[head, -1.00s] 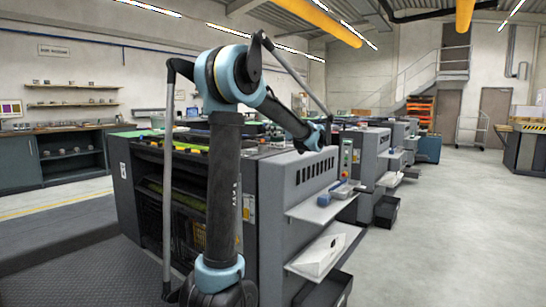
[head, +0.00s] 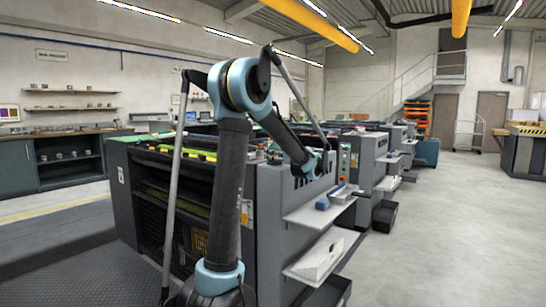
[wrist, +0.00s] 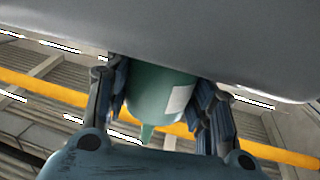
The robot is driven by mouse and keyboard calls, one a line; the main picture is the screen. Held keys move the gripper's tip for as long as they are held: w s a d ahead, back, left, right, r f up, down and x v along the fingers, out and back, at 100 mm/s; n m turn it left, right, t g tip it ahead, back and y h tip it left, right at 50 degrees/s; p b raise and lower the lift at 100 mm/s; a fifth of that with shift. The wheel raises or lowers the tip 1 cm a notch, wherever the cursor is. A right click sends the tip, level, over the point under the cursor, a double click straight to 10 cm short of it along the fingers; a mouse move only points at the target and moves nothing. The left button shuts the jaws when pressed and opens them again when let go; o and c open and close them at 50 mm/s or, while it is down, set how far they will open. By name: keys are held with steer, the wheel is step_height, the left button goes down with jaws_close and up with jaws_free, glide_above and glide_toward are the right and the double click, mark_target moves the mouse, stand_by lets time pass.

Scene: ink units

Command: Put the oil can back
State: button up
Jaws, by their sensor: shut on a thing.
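The oil can (wrist: 160,92) is a green, rounded body with a pale label on its right side and a narrow tip pointing down in the wrist view. My gripper (wrist: 163,88) has one dark finger on each side of it and is shut on it. The can's upper part in that view is hidden behind a smooth grey surface. In the head view my gripper (head: 318,168) is at the arm's far end, by the grey machine's side above the upper shelf. The can cannot be made out there.
The grey press (head: 275,205) stands close to my arm. Its white upper shelf (head: 318,215) carries a blue item (head: 322,204). A white tray (head: 320,260) lies on a lower shelf. A wide grey surface (wrist: 200,45) spans the wrist view's top. The floor at right is clear.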

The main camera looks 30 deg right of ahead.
steer(key=o, duration=1.4)
steer(key=shift+c, duration=0.2)
steer(key=v, duration=1.2)
steer(key=shift+r, duration=0.1)
